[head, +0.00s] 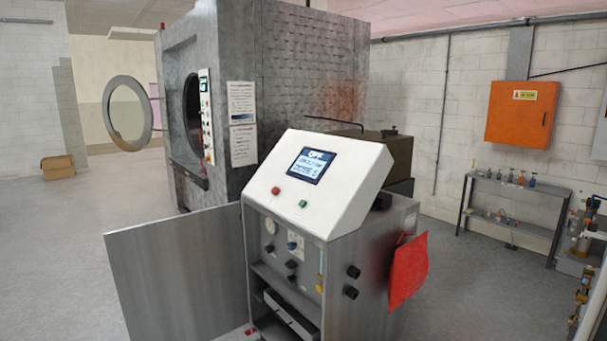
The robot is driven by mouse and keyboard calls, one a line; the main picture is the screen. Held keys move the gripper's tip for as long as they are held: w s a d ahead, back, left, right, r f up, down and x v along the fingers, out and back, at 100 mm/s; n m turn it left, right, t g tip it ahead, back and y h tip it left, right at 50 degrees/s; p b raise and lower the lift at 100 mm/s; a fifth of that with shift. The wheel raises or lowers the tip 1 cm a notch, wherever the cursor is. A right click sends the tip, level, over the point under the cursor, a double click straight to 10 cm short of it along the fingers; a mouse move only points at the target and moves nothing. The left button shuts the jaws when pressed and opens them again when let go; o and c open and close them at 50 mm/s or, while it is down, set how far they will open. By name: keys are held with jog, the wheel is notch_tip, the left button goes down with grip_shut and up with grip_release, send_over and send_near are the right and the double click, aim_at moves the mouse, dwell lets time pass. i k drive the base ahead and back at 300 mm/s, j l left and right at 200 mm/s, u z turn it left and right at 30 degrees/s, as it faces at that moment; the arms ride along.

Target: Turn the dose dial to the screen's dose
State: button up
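The screen (311,166) is lit blue and set in the sloping white top of a metal control cabinet (368,308). Its large top word looks like "OFF", and the smaller lines are too small to read. Inside the cabinet's open front are a round gauge (270,226), a white panel with a blue-tinted knob (291,246), and several dark knobs (291,265). I cannot tell which of these is the dose dial, nor read any setting. My gripper is not in view.
The cabinet's metal door (180,278) stands open to the left. A red sheet (408,271) hangs on its right side, near two black side knobs (353,271). A large washer (305,70) with its round door (127,113) open stands behind.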

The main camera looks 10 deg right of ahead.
aim_at(291, 245)
jog(key=i+j, duration=0.35)
jog(key=i, duration=0.25)
jog(key=i+j+z, duration=0.15)
jog(key=i+j, duration=0.2)
jog(key=i, duration=0.3)
jog(key=i+j, duration=0.4)
jog(key=i, duration=0.2)
jog(key=i+j+z, duration=0.1)
jog(key=i+j, duration=0.3)
jog(key=i, duration=0.2)
